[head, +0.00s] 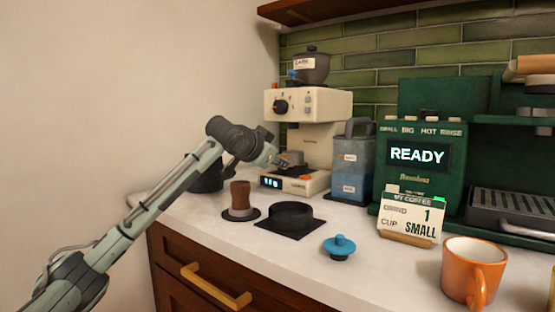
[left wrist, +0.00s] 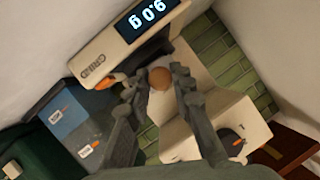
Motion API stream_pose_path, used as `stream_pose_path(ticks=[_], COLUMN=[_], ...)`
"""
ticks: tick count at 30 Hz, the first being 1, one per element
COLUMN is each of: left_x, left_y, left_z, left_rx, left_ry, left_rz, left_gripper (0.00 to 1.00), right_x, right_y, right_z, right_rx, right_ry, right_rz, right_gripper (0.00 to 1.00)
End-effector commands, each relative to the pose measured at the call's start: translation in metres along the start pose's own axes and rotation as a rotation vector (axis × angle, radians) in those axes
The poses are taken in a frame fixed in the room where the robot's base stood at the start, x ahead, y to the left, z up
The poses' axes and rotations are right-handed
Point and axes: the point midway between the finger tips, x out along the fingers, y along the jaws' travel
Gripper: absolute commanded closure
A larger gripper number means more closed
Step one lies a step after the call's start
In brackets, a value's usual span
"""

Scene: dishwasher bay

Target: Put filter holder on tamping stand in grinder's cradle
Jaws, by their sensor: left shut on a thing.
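The cream grinder (head: 312,112) stands at the back of the counter, with a lit display on its base. My left gripper (head: 281,161) is in front of its cradle area. A grey metal cup, seemingly the head of the filter holder (head: 293,157), shows just past the fingers above the grinder's base. In the left wrist view, my fingers (left wrist: 156,84) are closed around the round brown end of the filter holder (left wrist: 160,78). Whether the holder rests in the cradle is hidden by the gripper. The black tamping stand (head: 290,214) on the counter looks empty. My right gripper is out of view.
A brown-handled tamper (head: 240,196) stands on a dark disc left of the stand. A blue knobbed tool (head: 340,246) lies in front. A blue-grey canister (head: 352,165) stands close right of the grinder. A dark pitcher (head: 206,178) is behind my arm. An orange cup (head: 470,270) is front right.

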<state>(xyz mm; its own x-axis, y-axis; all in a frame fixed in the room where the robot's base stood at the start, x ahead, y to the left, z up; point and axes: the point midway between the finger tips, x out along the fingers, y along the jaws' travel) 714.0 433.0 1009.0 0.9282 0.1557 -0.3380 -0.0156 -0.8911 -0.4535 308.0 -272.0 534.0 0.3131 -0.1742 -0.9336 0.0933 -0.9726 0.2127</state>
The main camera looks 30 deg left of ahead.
Motion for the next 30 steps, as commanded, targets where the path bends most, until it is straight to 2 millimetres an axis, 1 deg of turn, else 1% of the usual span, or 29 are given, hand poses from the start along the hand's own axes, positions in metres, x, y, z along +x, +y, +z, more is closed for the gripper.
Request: stream_pose_path(ticks=[1, 7, 30], left_x=[-0.0013, -0.0016, 0.0002], left_y=[-0.0016, -0.0015, 0.0010], left_z=[-0.0023, -0.0019, 0.0026], left_rx=[0.000, 0.000, 0.000], left_ry=[0.004, 0.004, 0.004], left_rz=[-0.002, -0.002, -0.002], left_gripper=[1.00, 1.00, 1.00], right_x=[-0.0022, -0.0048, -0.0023], right_y=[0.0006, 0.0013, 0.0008], right_z=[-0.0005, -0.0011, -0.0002], right_rx=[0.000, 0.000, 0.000], right_ry=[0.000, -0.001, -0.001], right_rz=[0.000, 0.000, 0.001], right_gripper=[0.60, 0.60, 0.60])
